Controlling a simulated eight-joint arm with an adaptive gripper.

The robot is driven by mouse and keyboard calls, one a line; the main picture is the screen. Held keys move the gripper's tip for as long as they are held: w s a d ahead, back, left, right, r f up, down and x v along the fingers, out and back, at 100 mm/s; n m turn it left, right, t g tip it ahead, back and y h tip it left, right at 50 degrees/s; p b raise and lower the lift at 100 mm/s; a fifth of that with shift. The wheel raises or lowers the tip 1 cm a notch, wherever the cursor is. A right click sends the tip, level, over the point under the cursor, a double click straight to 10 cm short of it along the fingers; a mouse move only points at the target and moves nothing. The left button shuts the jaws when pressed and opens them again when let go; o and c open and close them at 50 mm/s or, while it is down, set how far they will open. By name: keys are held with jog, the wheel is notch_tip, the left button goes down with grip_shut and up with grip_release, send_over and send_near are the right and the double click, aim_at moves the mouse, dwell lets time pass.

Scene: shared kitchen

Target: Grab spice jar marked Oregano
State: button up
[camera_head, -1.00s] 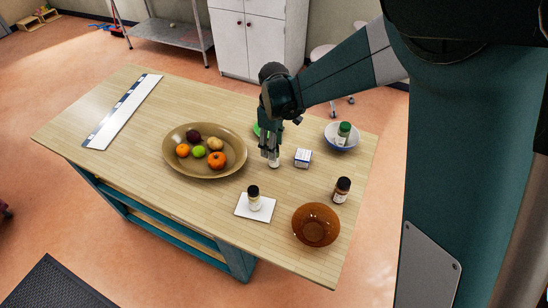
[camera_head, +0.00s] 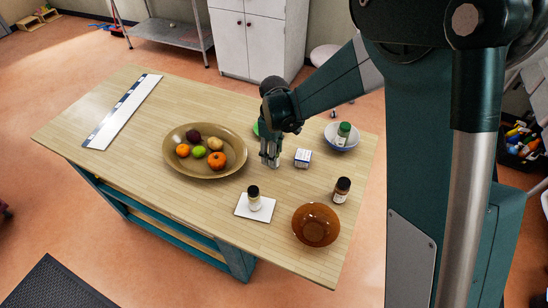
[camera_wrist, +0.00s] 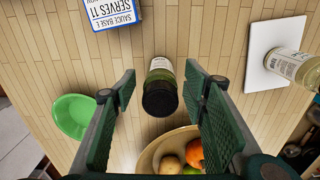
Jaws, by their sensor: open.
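A spice jar with a black cap (camera_wrist: 160,98) and a pale label stands on the table, between my open fingers in the wrist view. Its label is not readable. My gripper (camera_head: 270,164) is open and points down over this jar, which its fingers mostly hide in the head view; the open fingers also show in the wrist view (camera_wrist: 163,78). A second dark-capped jar (camera_head: 254,200) stands on a white tile (camera_head: 243,212). A third, brown jar (camera_head: 341,191) stands at the right. A green-capped jar (camera_head: 343,132) is in a blue-white bowl (camera_head: 333,145). I cannot tell which is Oregano.
A fruit platter (camera_head: 233,166) lies left of my gripper. A small labelled box (camera_head: 303,158) stands close on its right. A green bowl (camera_wrist: 72,116) is behind. A brown glass bowl (camera_head: 316,225) is near the front right. The table's left part is mostly clear.

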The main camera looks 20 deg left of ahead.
jog(key=shift+f, duration=1.5)
jog(key=c, duration=1.1)
jog(key=shift+o, duration=0.2)
jog(key=shift+r, duration=0.1)
jog(key=shift+r, duration=4.9)
